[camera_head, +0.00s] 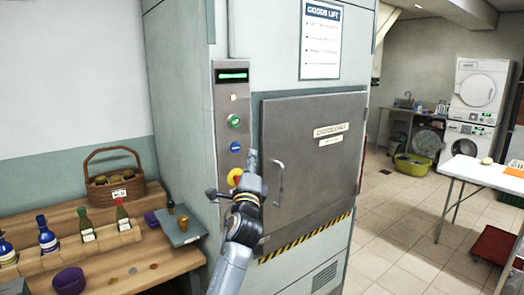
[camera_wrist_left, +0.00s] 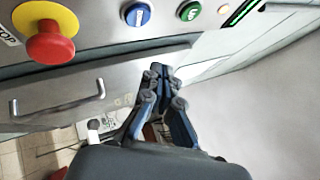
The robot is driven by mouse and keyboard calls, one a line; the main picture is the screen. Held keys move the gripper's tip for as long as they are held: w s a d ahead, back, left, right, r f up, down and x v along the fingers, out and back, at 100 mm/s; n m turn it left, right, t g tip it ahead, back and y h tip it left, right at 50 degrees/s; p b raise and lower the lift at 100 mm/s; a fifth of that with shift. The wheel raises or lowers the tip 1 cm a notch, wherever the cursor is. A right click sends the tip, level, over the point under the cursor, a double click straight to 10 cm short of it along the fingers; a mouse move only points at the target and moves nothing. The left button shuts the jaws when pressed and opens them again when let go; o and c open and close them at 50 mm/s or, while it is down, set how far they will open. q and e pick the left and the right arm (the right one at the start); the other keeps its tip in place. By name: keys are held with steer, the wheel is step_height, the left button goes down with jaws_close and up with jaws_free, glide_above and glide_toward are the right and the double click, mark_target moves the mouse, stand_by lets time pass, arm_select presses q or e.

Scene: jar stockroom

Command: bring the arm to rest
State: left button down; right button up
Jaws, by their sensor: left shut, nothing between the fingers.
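My left gripper (camera_head: 252,157) is raised in front of the grey goods lift, by the gap between its button panel (camera_head: 232,125) and its closed door (camera_head: 310,150). In the left wrist view, its fingers (camera_wrist_left: 160,72) are together and nothing is between them. The red stop button (camera_wrist_left: 50,40) on its yellow base, the blue button (camera_wrist_left: 137,14) and the green button (camera_wrist_left: 190,11) show beyond the fingers there. I cannot tell whether the fingertips touch the panel. In the head view, the gripper partly covers the red button. My right gripper is not in view.
A wooden bench (camera_head: 165,262) at left holds bottles, a wicker basket (camera_head: 115,190), a purple bowl (camera_head: 69,281) and a grey scale-like box (camera_head: 181,228). The lift door's handle (camera_head: 278,184) stands out near my arm. Tiled floor (camera_head: 400,225) is open at right, before a white table (camera_head: 470,172).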

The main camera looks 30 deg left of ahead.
arm_select(q)
steer(key=d+f+n+g+h, duration=0.1)
steer(key=d+f+g+h, duration=0.25)
steer(key=f, duration=1.65)
steer(key=d+f+n+g+h, duration=0.2)
steer(key=d+f+h, duration=0.15)
steer(key=f, duration=1.65)
steer(key=s+d+f+n+g+h, duration=0.15)
steer(key=s+f, duration=0.25)
steer(key=f, duration=0.4)
steer(key=s+d+f+g, duration=0.2)
steer(key=s+f, duration=0.2)
steer(key=f, duration=0.4)
steer(key=s+d+f+n+g+h, duration=0.1)
steer(key=s+d+f+n+g, duration=0.15)
steer(key=s+f, duration=0.9)
steer(key=s+d+f+n+g+h, duration=0.1)
steer(key=s+d+f+n+g, duration=0.15)
steer(key=s+f, duration=0.9)
steer(key=s+d+f+n+g, duration=0.1)
steer(key=s+f+n+g, duration=0.1)
steer(key=s, duration=1.2)
steer(key=s+d+f+n+g, duration=0.1)
steer(key=s+f+n+g, duration=0.1)
steer(key=s, duration=1.3)
step_height(320, 180, down, 2)
steer(key=shift+d+g, duration=0.15)
steer(key=shift+g, duration=0.55)
steer(key=shift+w, duration=0.1)
